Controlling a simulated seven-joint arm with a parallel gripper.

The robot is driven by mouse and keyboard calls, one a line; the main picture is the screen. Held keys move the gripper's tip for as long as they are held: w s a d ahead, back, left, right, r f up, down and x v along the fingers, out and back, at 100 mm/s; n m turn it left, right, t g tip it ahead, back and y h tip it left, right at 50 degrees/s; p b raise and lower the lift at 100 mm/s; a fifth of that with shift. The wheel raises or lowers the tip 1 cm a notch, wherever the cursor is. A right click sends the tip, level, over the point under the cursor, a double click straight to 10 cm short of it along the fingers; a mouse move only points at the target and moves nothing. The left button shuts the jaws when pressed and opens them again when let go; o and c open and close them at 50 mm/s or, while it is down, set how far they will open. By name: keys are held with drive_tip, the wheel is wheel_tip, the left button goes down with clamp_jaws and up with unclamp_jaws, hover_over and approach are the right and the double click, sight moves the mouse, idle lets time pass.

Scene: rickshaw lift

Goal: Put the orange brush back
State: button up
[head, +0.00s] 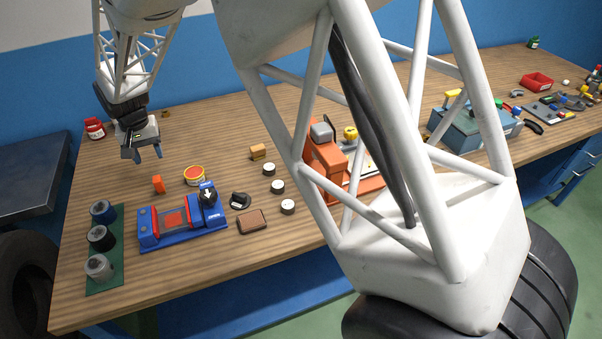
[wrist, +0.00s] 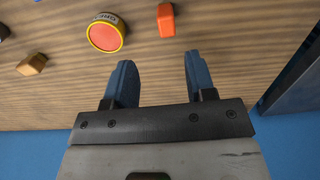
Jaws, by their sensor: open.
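A small plain orange piece (head: 158,184) stands on the wooden table, left of the round tin; it also shows at the top of the wrist view (wrist: 166,19). It is the only small loose orange thing near my gripper; I cannot make out bristles on it. My gripper (head: 147,154) is open and empty above the back left of the table, behind the orange piece and apart from it. In the wrist view, its two blue fingers (wrist: 158,64) are spread with bare wood between them.
A yellow-rimmed tin (head: 195,175) stands beside the orange piece. A blue device (head: 183,225) and a green mat (head: 105,279) with three round spools are nearer the front. A red jar (head: 94,127) stands at the back left. Wood around the orange piece's left is clear.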

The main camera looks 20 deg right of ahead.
drive_tip(key=s+d+r+t, duration=0.1)
drive_tip(key=s+d+r, duration=0.6)
drive_tip(key=s+d, duration=0.15)
drive_tip(key=s+d+r, duration=0.6)
drive_tip(key=s+d, duration=0.1)
drive_tip(key=d, duration=0.3)
drive_tip(key=s+d, duration=0.4)
drive_tip(key=s, duration=0.3)
drive_tip(key=s+d+t, duration=0.1)
drive_tip(key=s+d, duration=0.3)
drive_tip(key=s, duration=0.4)
drive_tip(key=s+d+r, duration=0.1)
drive_tip(key=s+d, duration=0.3)
drive_tip(key=s, duration=0.4)
drive_tip(key=shift+t, duration=0.3)
